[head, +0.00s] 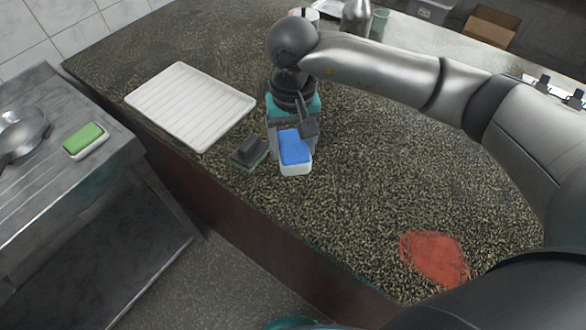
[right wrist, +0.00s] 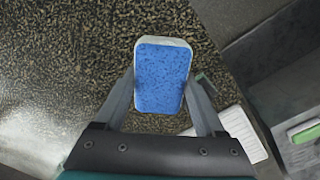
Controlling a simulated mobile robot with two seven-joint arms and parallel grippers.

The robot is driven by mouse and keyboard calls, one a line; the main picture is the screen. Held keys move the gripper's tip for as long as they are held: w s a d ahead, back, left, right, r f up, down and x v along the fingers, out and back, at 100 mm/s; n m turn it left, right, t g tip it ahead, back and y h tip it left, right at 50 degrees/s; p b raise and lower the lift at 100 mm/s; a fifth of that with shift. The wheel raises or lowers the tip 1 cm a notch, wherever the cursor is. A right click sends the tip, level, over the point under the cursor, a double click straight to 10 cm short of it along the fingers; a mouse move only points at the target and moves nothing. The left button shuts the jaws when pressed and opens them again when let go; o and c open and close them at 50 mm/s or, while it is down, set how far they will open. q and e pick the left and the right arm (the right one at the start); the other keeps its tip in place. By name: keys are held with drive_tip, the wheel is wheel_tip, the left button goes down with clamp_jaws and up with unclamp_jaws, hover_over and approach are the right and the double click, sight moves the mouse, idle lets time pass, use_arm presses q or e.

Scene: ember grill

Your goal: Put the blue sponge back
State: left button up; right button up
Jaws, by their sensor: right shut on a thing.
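The blue sponge (head: 294,147) has a blue top and a white lower layer. My right gripper (head: 292,150) is shut on it at the counter's front part, beside a dark scrubber. In the right wrist view the sponge (right wrist: 160,75) sits between the two fingers (right wrist: 158,95), blue face toward the camera. I cannot tell whether the sponge touches the counter or is held just above it. My left gripper is not in view.
A white ribbed tray (head: 190,104) lies left on the speckled counter (head: 350,210). A dark scrubber (head: 249,152) lies near the front edge. A green sponge (head: 85,139) rests on the metal sink unit (head: 60,190) at left. A red cloth or patch (head: 435,257) lies at right. The counter's middle is clear.

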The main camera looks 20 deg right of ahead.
sight(293, 144)
wheel_tip(293, 144, down, 9)
drive_tip(key=shift+r, duration=0.1)
idle(0.3)
drive_tip(key=o, duration=1.3)
wheel_tip(293, 144, up, 12)
drive_tip(key=shift+r+b, duration=0.1)
drive_tip(key=shift+b, duration=0.2)
